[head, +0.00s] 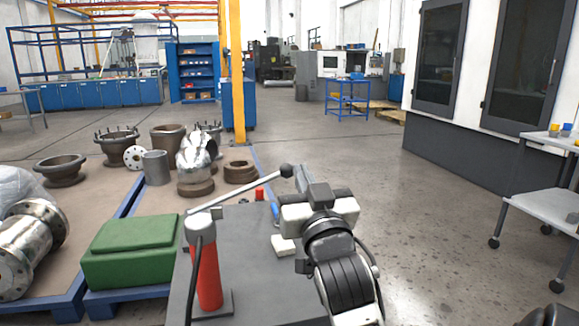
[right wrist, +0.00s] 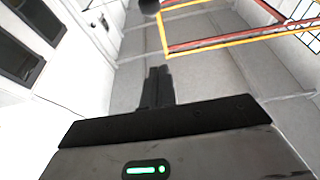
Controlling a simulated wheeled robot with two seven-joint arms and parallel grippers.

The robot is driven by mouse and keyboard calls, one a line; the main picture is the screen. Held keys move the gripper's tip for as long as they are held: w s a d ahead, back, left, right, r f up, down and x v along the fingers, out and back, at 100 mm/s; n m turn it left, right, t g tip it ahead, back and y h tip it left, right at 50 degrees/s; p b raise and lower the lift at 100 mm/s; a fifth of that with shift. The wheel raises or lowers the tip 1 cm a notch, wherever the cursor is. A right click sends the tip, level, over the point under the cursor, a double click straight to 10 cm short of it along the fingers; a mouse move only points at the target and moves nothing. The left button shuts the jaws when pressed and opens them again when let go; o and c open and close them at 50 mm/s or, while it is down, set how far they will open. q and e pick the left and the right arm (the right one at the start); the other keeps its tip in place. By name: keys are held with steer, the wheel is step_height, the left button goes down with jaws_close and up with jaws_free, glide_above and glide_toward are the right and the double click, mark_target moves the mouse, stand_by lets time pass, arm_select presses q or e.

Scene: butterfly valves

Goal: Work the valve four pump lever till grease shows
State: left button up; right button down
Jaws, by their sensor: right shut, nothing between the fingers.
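The pump (head: 207,268) is a red upright cylinder with a grey head and a black hose, standing on a grey bench top. Its lever (head: 240,189) is a pale rod that slopes up to the right and ends in a dark ball knob (head: 286,171). My right gripper (head: 300,176) is just right of the knob, its fingers shut and empty. In the right wrist view the closed fingers (right wrist: 157,75) point up towards the knob (right wrist: 148,5), which is cut by the top edge. I cannot tell if they touch. No grease is visible. My left gripper is out of view.
The bench top (head: 245,235) also bears a small red item (head: 259,194) and a blue-handled item (head: 275,211). A green box (head: 130,250) and metal valve parts sit on pallets at left. A grey cart (head: 545,198) stands at right. Open floor lies between.

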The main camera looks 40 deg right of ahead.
steer(key=p+x, duration=0.1)
steer(key=x, duration=0.9)
arm_select(q)
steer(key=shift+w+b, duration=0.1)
steer(key=shift+b, duration=0.3)
arm_select(e)
step_height(320, 180, down, 4)
steer(key=shift+f, duration=0.1)
